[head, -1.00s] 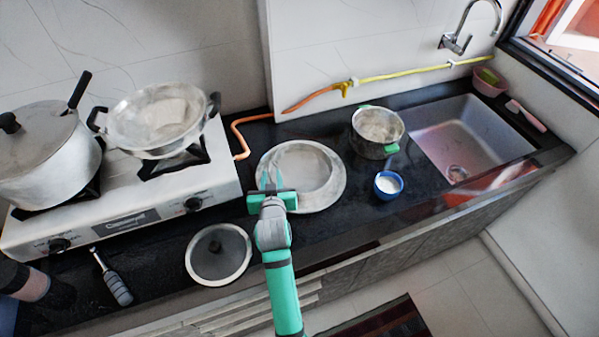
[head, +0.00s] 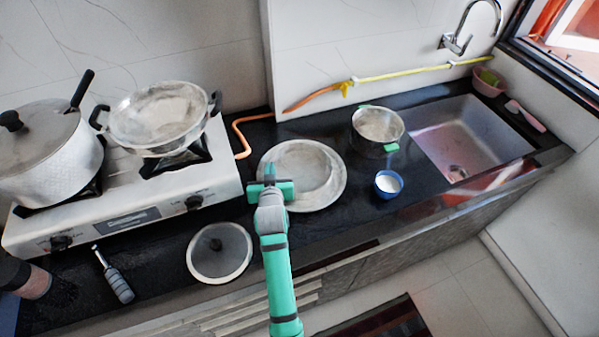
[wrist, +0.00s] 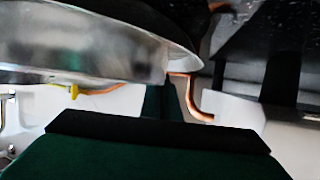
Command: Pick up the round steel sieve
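The round steel sieve (head: 333,185) is a wide, shallow metal disc with a broad rim on the black counter, right of the stove. My gripper (head: 270,170) is at its left front edge. The fingers are close together and look shut on the rim. In the wrist view, the sieve's shiny metal side (wrist: 90,50) fills the upper left, and its rim hides the ends of my gripper's fingers (wrist: 163,98). I cannot tell whether the sieve is clear of the counter.
A glass lid (head: 219,252) and a grey-handled tool (head: 115,278) lie in front of the stove (head: 130,222). The stove holds a large pot (head: 45,155) and a wok (head: 160,117). A small pot (head: 378,130), a blue cup (head: 388,184) and the sink (head: 470,140) are to the right.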

